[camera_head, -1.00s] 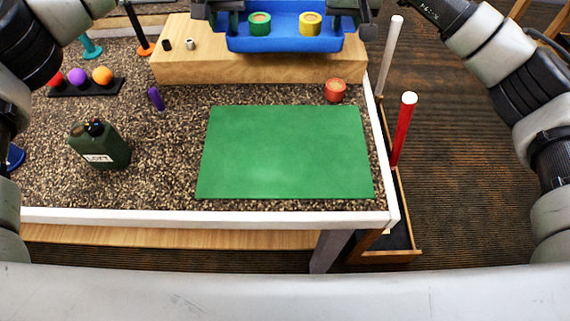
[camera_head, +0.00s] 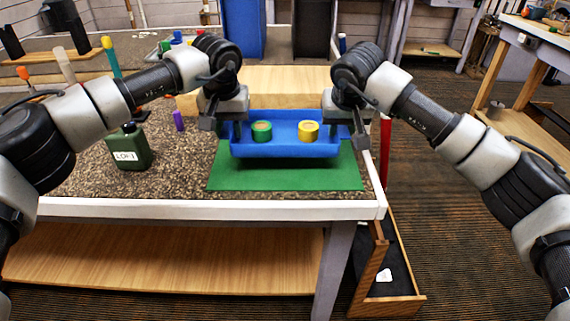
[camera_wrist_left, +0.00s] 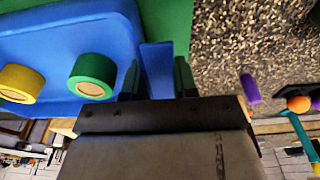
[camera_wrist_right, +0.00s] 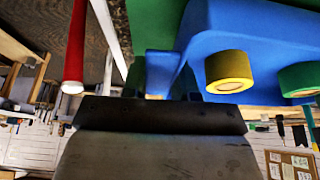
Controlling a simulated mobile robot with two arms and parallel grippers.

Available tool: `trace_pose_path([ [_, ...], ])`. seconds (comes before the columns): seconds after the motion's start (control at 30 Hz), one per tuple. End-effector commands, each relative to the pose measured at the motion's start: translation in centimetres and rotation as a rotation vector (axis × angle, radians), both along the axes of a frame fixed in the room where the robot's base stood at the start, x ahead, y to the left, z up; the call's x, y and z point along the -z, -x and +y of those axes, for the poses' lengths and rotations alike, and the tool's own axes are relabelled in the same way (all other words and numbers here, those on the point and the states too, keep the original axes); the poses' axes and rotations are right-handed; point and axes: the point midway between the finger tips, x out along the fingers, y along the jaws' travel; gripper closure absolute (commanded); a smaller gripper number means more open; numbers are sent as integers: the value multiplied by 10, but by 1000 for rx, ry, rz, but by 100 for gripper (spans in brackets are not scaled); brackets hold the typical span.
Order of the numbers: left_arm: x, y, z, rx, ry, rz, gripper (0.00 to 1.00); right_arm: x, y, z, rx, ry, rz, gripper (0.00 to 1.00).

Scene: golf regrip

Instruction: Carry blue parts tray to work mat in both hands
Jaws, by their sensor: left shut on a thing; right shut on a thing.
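The blue parts tray (camera_head: 285,148) is held level between my two grippers, over the green work mat (camera_head: 225,180). A green tape roll (camera_head: 262,131) and a yellow tape roll (camera_head: 308,131) sit in it. My left gripper (camera_head: 238,130) is shut on the tray's left handle, which shows in the left wrist view (camera_wrist_left: 158,70). My right gripper (camera_head: 336,130) is shut on the right handle, seen in the right wrist view (camera_wrist_right: 160,70). I cannot tell whether the tray touches the mat. The tray hides the mat's middle.
A dark green bottle labelled LOFT (camera_head: 130,147) stands left of the mat, with a purple piece (camera_head: 178,120) near it. A wooden block (camera_head: 285,78) lies behind the tray. A red shaft (camera_head: 385,150) stands at the table's right edge, above an open drawer (camera_head: 390,270).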

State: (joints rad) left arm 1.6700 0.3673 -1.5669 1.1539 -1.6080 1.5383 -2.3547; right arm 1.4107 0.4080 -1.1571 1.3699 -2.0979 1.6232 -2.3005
Motion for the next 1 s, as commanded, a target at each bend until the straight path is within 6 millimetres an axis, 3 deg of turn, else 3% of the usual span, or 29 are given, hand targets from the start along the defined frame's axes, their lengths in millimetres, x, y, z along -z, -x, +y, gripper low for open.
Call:
trace_pose_path([
  [0.47,3,0,0,0,-1,-1,99,3,0,0,-1,0,-1,99],
  [1.0,36,0,0,0,-1,-1,99,36,0,0,-1,0,-1,99],
])
